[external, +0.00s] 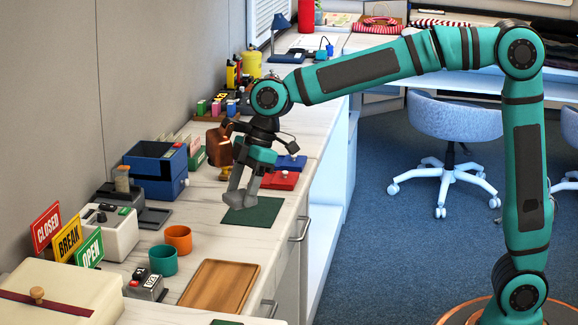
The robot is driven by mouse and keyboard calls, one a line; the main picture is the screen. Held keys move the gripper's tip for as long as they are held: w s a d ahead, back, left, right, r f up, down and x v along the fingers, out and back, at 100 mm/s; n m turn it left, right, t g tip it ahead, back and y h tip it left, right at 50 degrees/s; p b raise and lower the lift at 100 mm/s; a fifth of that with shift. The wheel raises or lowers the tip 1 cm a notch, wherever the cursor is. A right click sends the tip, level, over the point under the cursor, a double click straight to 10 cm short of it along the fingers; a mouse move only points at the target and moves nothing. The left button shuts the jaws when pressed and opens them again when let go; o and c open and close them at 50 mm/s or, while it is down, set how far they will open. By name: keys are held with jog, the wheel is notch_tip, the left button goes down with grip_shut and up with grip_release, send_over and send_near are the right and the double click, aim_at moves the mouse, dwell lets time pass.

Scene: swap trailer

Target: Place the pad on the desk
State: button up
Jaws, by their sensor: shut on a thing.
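The pad (258,214) is a thin, flat, dark green rectangle over the light marble-look desk (208,257), near its front edge. My gripper (236,200) points down, with its grey fingertips at the pad's left back edge. It is shut on the pad, which lies level. The fingertips cover that edge, and I cannot tell whether the pad rests on the desk or is just above it.
A red box (279,180) and a blue box (290,162) lie behind the pad. A wooden tray (220,286), an orange cup (178,239) and a teal cup (163,260) stand in front. A blue bin (155,172) is at left. Bare desk lies left of the pad.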

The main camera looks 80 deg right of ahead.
aim_at(238, 246)
jog(key=shift+f, duration=5)
jog(key=shift+f, duration=0.1)
jog(key=o, duration=0.9)
jog(key=shift+o, duration=0.2)
jog(key=v, duration=1.2)
